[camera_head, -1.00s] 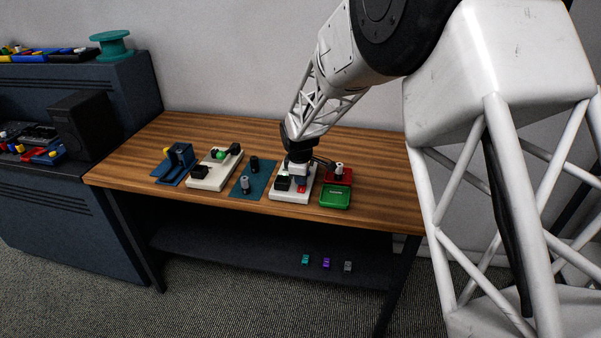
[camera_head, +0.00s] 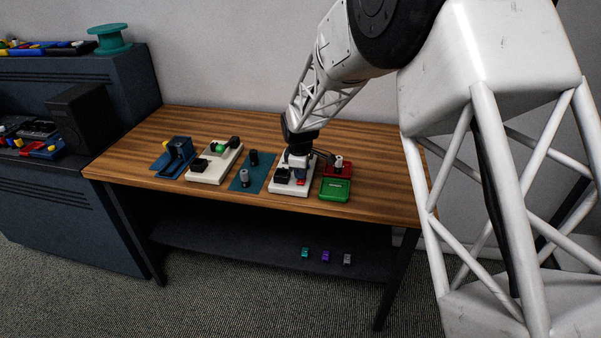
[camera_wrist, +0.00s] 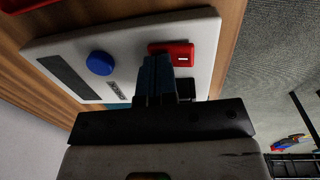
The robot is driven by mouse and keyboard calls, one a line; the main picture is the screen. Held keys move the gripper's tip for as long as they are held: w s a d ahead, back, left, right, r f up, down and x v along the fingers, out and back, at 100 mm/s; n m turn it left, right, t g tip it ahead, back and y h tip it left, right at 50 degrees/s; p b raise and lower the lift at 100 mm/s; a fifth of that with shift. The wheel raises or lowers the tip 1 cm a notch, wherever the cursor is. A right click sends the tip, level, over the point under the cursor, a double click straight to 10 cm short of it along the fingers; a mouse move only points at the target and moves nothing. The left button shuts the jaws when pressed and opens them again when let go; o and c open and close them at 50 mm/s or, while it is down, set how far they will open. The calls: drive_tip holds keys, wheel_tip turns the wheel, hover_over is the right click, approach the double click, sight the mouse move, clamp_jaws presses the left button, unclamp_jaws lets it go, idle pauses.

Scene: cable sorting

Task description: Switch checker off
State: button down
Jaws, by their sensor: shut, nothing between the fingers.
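The checker is a white plate (camera_head: 283,189) near the front edge of the table; it also fills the middle of the wrist view (camera_wrist: 205,28). It bears a red switch (camera_wrist: 180,50) with a small white mark, a blue round button (camera_wrist: 100,63) and a dark display strip (camera_wrist: 66,76). My gripper (camera_head: 298,173) is over the checker, pointing down. In the wrist view its fingers (camera_wrist: 155,68) are together and empty, with tips right beside the red switch. I cannot tell whether they touch it, or which way the switch is set.
A green tray (camera_head: 335,197) and a red tray (camera_head: 348,171) stand close on the checker's right. A blue mat (camera_head: 243,184) with posts and a white board (camera_head: 207,176) lie to its left. Small connectors (camera_head: 326,256) lie below. The rear left tabletop is clear.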

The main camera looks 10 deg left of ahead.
drive_tip(key=shift+s+f, duration=0.2)
drive_tip(key=shift+s, duration=0.1)
drive_tip(key=shift+s+r, duration=0.15)
drive_tip(key=shift+s, duration=0.35)
drive_tip(key=shift+r, duration=0.2)
wheel_tip(320, 180, up, 14)
drive_tip(key=s, duration=0.2)
drive_tip(key=shift+f, duration=0.15)
idle(0.4)
drive_tip(key=shift+d, duration=0.15)
drive_tip(key=shift+w+d+r+y, duration=0.15)
drive_tip(key=shift+w+d+y, duration=0.45)
drive_tip(key=shift+d+y, duration=0.3)
drive_tip(key=shift+w+d+r+y, duration=0.1)
drive_tip(key=shift+w+d+y, duration=0.5)
drive_tip(key=shift+d+y, duration=0.25)
